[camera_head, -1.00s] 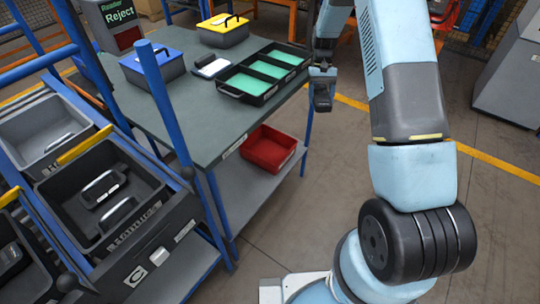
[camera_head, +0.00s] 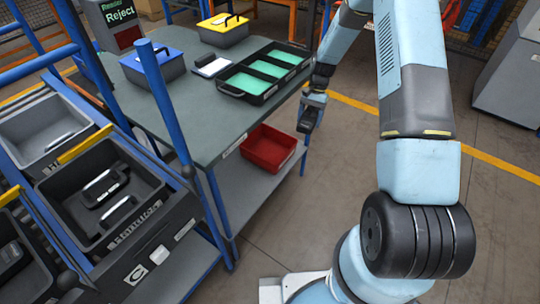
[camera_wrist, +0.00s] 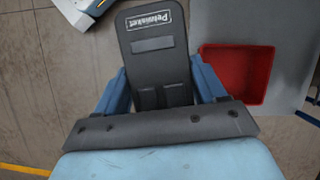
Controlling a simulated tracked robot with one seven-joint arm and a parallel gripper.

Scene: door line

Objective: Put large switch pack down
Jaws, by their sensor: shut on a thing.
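My gripper (camera_head: 315,97) is beside the right edge of the grey table (camera_head: 205,120) in the head view. It is shut on the large switch pack (camera_head: 307,119), a dark block that hangs below the fingers and tilts. In the wrist view my gripper (camera_wrist: 163,82) has its blue fingers on both sides of the pack (camera_wrist: 153,32), which is dark grey with a white-lettered label. The pack is in the air, apart from the table. A black tray (camera_head: 236,94) with several green-lined compartments stands on the table; these look empty.
A red bin (camera_head: 268,149) sits on the lower shelf, also in the wrist view (camera_wrist: 237,73). A yellow-lidded box (camera_head: 223,32), a blue-lidded box (camera_head: 154,65) and a white-topped item (camera_head: 212,67) stand on the table. A rack at left holds a black bin (camera_head: 63,208) with dark items.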

